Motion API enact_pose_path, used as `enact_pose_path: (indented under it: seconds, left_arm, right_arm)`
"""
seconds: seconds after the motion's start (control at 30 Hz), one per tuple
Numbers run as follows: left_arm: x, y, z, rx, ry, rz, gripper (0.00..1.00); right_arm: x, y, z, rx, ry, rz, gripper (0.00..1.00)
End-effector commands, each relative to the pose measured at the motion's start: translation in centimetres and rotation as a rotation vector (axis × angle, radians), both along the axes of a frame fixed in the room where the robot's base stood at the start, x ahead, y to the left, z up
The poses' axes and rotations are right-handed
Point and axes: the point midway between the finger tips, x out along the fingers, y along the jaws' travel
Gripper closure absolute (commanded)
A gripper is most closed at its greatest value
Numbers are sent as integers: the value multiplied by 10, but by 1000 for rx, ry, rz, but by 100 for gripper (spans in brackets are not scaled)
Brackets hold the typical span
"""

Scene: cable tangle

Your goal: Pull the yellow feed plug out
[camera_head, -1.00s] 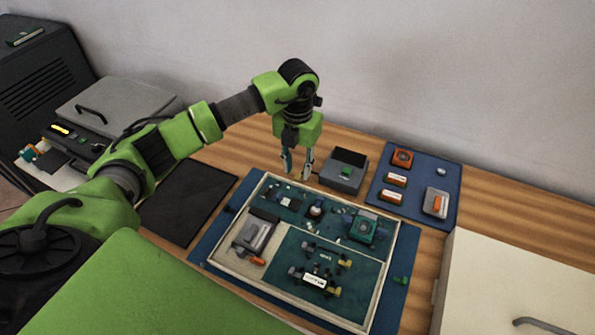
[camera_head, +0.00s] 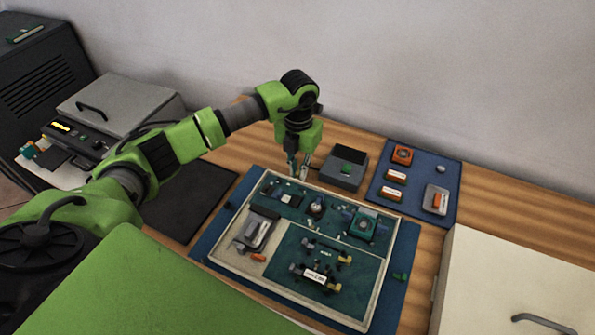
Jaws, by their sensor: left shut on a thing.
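My left gripper (camera_head: 299,169) points down at the back edge of the framed tray (camera_head: 222,262), left of a small grey box. Its fingers are close together on a small thing between the tips, too small to make out. My right gripper is not in view.
A blue mat (camera_head: 414,176) holds orange and white parts. A white case (camera_head: 515,285) is at the right front. A dark mat (camera_head: 190,205) on the left is clear.

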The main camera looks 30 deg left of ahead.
Motion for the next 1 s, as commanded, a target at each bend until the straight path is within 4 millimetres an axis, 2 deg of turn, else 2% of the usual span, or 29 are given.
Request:
enact_pose_path:
  seconds: [0.1,0.37,0.4,0.47,0.83,1.0]
  left_arm:
    - [12,1,-2,0,-3,3,100]
    - [15,1,2,-1,-7,2,100]
    - [16,1,2,-1,-8,2,87]
    - [16,1,2,-1,-8,2,72]
    - [14,1,3,-1,-4,1,72]
    - [15,1,23,0,-7,1,72]
  right_arm:
    - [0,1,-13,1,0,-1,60]
    - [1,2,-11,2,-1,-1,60]
    - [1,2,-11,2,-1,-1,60]
    - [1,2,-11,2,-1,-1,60]
    - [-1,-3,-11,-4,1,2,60]
    - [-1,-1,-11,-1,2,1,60]
